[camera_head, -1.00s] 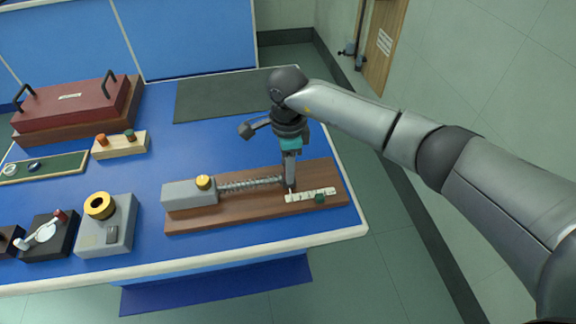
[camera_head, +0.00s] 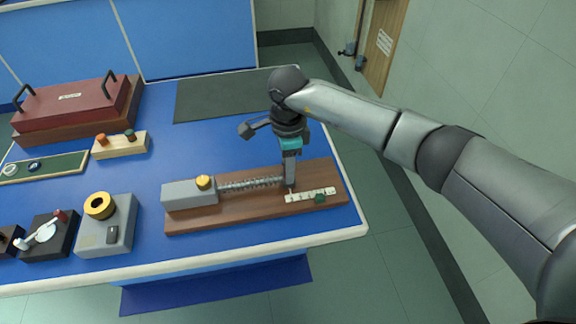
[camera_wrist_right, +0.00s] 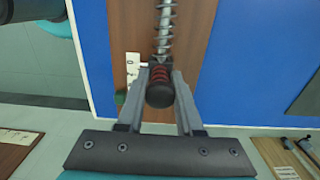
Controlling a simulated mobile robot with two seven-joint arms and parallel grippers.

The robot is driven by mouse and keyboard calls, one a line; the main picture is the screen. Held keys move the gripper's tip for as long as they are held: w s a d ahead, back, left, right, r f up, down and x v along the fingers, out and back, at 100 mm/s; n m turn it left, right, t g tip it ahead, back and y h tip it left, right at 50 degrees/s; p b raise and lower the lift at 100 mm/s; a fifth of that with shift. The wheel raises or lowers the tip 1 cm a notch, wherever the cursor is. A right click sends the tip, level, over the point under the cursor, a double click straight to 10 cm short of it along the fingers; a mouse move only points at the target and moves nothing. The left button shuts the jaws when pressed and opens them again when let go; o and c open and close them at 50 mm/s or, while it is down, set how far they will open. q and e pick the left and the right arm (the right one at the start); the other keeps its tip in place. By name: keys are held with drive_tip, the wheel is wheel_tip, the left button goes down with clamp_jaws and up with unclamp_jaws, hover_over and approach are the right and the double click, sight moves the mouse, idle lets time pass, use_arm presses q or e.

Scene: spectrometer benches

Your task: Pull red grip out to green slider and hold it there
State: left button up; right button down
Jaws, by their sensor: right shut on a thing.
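The green slider (camera_head: 320,198) sits on the white scale (camera_head: 300,196), right of the fingertips. It also shows in the wrist view (camera_wrist_right: 120,98). My left gripper is not seen.
The spring runs from a grey block (camera_head: 190,194) with a yellow knob on a wooden board (camera_head: 240,211). A grey box with a yellow ring (camera_head: 105,225) stands at left. A red case (camera_head: 70,104) and a dark mat (camera_head: 225,95) lie farther back.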

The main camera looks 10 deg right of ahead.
drive_tip(key=shift+d, duration=0.1)
idle(0.4)
drive_tip(key=shift+d, duration=3)
